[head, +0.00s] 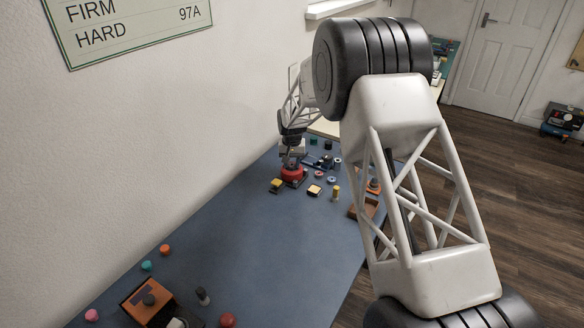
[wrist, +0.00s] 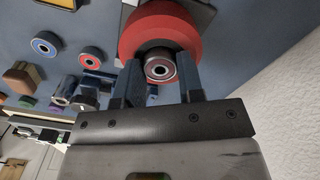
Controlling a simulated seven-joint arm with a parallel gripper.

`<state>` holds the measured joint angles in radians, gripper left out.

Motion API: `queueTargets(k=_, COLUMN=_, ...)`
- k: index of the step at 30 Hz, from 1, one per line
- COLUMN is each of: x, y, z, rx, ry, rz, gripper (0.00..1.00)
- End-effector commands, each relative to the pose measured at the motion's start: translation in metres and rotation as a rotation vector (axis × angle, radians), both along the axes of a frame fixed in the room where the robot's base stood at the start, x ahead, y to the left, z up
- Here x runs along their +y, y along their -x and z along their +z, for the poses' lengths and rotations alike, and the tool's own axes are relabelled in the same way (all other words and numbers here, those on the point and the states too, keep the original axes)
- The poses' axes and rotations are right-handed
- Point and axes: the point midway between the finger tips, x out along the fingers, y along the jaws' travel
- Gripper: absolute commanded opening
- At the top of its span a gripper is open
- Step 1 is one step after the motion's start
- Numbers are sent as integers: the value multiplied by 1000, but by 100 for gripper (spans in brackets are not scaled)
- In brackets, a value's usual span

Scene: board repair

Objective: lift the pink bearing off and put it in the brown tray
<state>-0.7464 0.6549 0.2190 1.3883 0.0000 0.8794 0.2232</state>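A bearing with a pinkish-red ring (wrist: 160,66) sits at the middle of a red wheel (wrist: 135,32). The red wheel also shows in the head view (head: 293,174), at the far end of the blue-grey table. My gripper (wrist: 160,82) is at the wheel, one finger on each side of the bearing. I cannot tell whether the fingers touch the bearing or stand just clear of it. A brown tray (head: 357,212) is at the table's right edge, partly hidden by my arm.
Loose bearings, one blue-ringed (wrist: 45,44) and one reddish-ringed (wrist: 91,57), lie near the wheel. An orange-brown box (head: 143,300) is at the near end. The table's middle is clear.

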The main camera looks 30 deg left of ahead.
Motion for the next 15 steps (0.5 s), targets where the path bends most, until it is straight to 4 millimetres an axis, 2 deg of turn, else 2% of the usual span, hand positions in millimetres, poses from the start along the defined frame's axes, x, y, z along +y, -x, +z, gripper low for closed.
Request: queueTargets(k=15, x=0, y=0, z=5, rx=0, ry=0, rz=0, gripper=15)
